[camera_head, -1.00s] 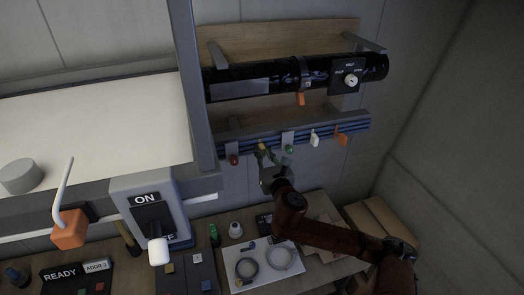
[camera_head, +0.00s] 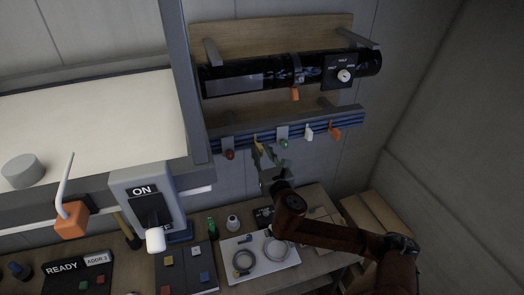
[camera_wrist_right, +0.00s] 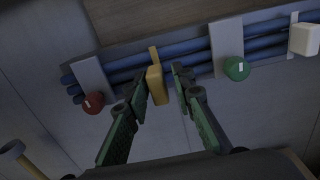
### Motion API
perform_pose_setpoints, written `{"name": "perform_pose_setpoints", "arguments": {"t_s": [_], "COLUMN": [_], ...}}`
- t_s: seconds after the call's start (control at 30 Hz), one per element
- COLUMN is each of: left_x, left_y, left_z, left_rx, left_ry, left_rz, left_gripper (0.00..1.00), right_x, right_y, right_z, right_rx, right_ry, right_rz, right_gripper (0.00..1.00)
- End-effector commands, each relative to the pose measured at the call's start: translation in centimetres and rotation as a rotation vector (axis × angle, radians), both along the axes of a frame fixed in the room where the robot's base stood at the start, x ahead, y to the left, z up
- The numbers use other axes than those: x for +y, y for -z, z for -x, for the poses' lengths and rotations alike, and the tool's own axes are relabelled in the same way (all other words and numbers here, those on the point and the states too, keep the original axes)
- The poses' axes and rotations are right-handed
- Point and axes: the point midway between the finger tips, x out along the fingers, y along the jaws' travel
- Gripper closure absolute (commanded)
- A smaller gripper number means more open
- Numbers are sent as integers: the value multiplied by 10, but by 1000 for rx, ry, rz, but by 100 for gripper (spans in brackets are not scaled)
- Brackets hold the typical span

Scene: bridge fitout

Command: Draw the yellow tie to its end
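The yellow tie shows as a small yellow tab on a thin strap around the blue cable bundle; its tab (camera_wrist_right: 155,86) hangs below the cables in the right wrist view. It also shows in the head view (camera_head: 258,141), partly hidden by my gripper. My right gripper (camera_wrist_right: 162,80) is open, with one fingertip on each side of the tab. The left fingertip looks very close to the tab, with a wider gap on the right; contact cannot be told. In the head view my right gripper (camera_head: 266,155) is just under the cable rail. My left gripper is not in view.
A red knob (camera_wrist_right: 93,103) and a green knob (camera_wrist_right: 237,68) on grey brackets flank the tie. White (camera_head: 309,133) and orange (camera_head: 334,132) tabs hang further right. A black pipe (camera_head: 235,80) runs above. Below is a cluttered bench with a white tray (camera_head: 261,266).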

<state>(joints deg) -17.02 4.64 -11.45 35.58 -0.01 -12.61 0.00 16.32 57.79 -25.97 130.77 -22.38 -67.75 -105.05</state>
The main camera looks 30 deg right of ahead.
Motion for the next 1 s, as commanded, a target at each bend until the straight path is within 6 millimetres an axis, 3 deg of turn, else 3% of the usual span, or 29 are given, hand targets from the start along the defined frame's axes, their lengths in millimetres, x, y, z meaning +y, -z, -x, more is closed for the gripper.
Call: {"name": "perform_pose_setpoints", "arguments": {"t_s": [0.37,0.8,1.0], "left_x": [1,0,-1], "left_y": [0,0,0], "left_z": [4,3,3], "left_rx": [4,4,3], "left_ry": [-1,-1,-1], "left_rz": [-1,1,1], "left_gripper": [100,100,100], "right_x": [0,15,18], "right_y": [-1,0,0], "right_z": [2,61,72], "right_rx": [-1,1,0], "right_ry": [1,1,1], "right_rz": [-1,0,0], "right_gripper": [70,70,70]}}
